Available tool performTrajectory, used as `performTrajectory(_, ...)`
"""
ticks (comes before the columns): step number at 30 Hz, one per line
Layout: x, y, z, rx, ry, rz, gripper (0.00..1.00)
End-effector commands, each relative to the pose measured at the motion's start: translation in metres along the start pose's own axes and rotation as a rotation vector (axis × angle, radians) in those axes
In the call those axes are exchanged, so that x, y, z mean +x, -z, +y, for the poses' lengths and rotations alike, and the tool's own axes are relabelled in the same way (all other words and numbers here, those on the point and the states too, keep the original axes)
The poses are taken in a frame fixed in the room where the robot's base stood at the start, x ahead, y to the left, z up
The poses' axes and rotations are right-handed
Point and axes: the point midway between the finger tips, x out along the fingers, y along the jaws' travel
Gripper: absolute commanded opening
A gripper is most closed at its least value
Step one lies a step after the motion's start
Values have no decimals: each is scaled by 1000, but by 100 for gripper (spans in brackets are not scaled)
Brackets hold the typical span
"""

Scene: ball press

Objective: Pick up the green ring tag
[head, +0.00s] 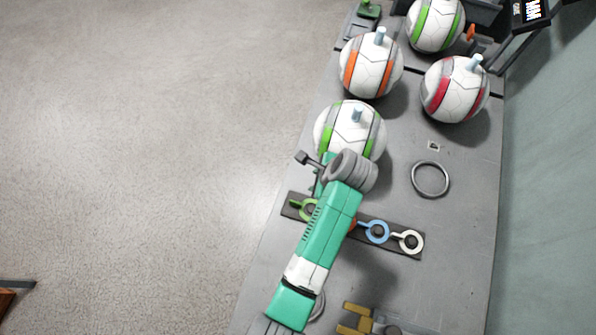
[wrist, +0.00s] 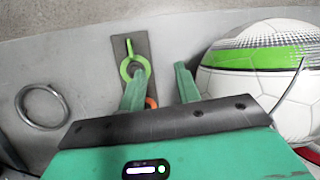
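The green ring tag (head: 302,207) lies at the left end of a dark strip (head: 395,243) on the grey table, partly covered by my arm in the head view. In the wrist view the green ring tag (wrist: 127,60) shows its ring and narrow tab, just beyond the tip of my left finger. My gripper (wrist: 158,72) is open, with its two green fingers apart and nothing between them. The left finger overlaps the ring's lower edge in the picture; I cannot tell whether they touch. In the head view my fingertips are hidden.
A blue ring tag (head: 377,231) and a white one (head: 410,241) lie along the strip; an orange one (wrist: 151,102) is mostly hidden. A green-striped ball (head: 350,130) stands close to my gripper. Other balls stand behind. A loose metal ring (head: 430,179) lies right.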

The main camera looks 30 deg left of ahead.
Motion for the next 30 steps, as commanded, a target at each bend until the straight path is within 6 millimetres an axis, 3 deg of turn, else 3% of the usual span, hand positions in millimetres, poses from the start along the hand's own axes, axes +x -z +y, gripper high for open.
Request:
performTrajectory(1,31,4,20,52,-62,-23,33)
performTrajectory(3,47,3,37,112,-125,-45,33)
performTrajectory(6,54,2,46,148,-161,-55,33)
performTrajectory(20,81,1,51,146,-160,-54,33)
performTrajectory(30,129,4,63,145,-159,-53,33)
